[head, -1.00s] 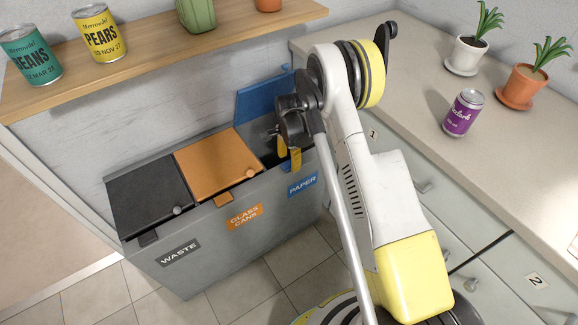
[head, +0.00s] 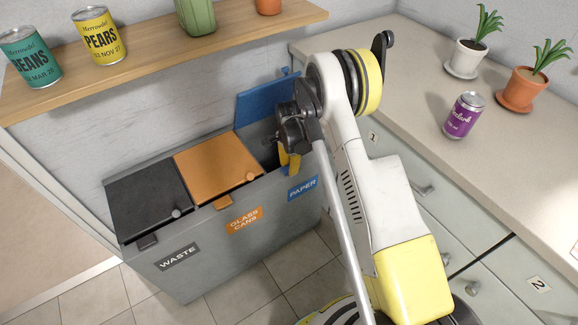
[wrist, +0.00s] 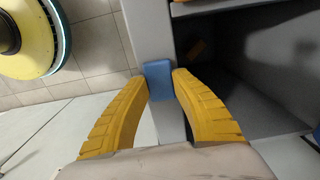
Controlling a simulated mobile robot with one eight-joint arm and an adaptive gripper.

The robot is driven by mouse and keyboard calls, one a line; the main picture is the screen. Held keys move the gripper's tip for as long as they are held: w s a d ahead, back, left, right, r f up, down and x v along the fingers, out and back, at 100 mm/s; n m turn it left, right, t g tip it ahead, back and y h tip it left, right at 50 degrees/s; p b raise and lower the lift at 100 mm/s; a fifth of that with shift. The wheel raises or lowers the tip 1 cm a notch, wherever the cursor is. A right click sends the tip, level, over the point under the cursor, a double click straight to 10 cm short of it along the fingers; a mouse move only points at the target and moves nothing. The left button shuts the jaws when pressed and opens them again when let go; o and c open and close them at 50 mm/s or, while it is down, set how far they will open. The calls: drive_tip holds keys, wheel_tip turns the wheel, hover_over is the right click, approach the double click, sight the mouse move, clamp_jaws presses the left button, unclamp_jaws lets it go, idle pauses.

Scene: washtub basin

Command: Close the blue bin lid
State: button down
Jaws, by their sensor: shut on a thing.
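The blue bin lid (head: 263,103) stands raised at the back of the paper bin, against the wall, partly behind my arm. The bin below it is open. My gripper (head: 288,165) is at the bin's front rim, above the blue paper label (head: 302,189). In the wrist view my gripper (wrist: 160,80) has its yellow fingers shut on a small blue tab (wrist: 158,85) at the rim. The dark inside of the bin (wrist: 215,80) shows beside it. My gripper is apart from the lid panel.
The orange lid (head: 217,165) and black lid (head: 149,203) are down on the neighbouring bins. A shelf (head: 150,62) with cans hangs above. A counter (head: 430,85) with a purple can (head: 463,115) and potted plants stands to the right.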

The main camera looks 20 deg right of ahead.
drive_tip(key=c, duration=1)
unclamp_jaws()
wheel_tip(320, 180, up, 12)
